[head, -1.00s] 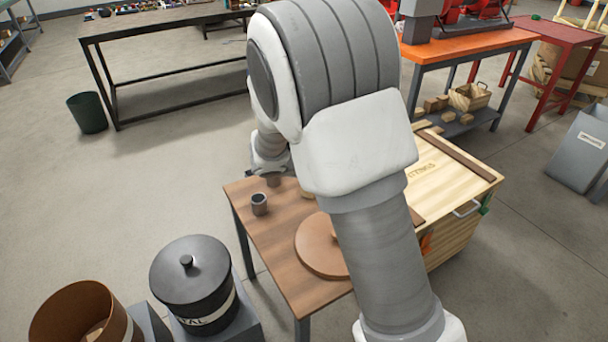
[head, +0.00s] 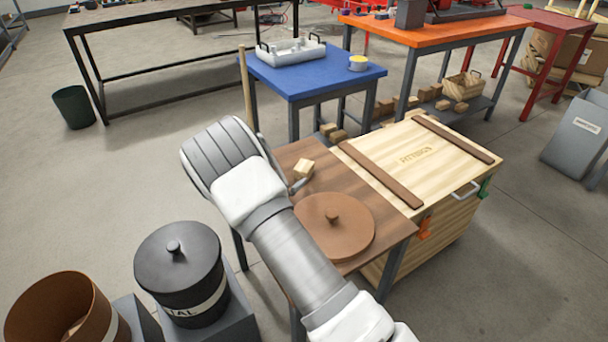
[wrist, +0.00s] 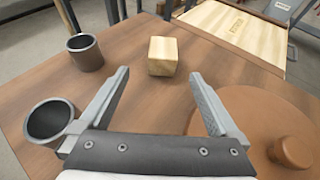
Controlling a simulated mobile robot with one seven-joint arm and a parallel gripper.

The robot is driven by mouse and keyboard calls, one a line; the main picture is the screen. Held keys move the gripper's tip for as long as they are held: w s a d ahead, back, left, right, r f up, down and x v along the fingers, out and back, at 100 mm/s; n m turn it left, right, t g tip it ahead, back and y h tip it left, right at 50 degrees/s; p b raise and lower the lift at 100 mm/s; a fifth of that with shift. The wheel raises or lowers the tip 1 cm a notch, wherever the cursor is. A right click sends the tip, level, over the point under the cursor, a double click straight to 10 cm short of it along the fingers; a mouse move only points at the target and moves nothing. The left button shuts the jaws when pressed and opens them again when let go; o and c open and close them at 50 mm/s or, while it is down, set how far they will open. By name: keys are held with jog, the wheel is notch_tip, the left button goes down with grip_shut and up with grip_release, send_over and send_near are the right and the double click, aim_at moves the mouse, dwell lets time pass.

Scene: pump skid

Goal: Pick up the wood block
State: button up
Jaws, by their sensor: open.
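The wood block (wrist: 163,56) is a small pale cube on the brown wooden table (wrist: 130,30). In the wrist view it lies ahead of my gripper (wrist: 158,82), roughly centred between the fingers and beyond their tips. My gripper is open and empty. In the head view the block (head: 303,169) shows just right of my arm, near the back of the table.
Two dark cups stand on the left in the wrist view, one farther off (wrist: 85,53) and one beside the left finger (wrist: 50,122). A round brown lid (wrist: 262,105) lies right of the gripper. A wooden chest (head: 425,165) adjoins the table.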

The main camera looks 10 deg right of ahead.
aim_at(303, 166)
jog(key=b+x, duration=0.1)
jog(key=x, duration=0.5)
jog(key=shift+w+d+f, duration=0.1)
jog(key=shift+d+f, duration=0.05)
jog(key=shift+d, duration=0.05)
jog(key=b+x, duration=0.2)
jog(key=x, duration=0.2)
jog(key=shift+d+f, duration=0.2)
jog(key=shift+w+d+b, duration=0.25)
jog(key=shift+w+b, duration=0.1)
jog(key=c, duration=1.5)
jog(key=shift+o, duration=0.2)
jog(key=shift+r+p, duration=0.4)
jog(key=shift+r, duration=0.35)
notch_tip(303, 166, up, 3)
jog(key=shift+f+p, duration=0.1)
jog(key=shift+p, duration=0.55)
jog(key=s+a+r+p, duration=0.3)
jog(key=a+r, duration=0.3)
jog(key=a, duration=0.5)
jog(key=shift+s+r+p, duration=0.35)
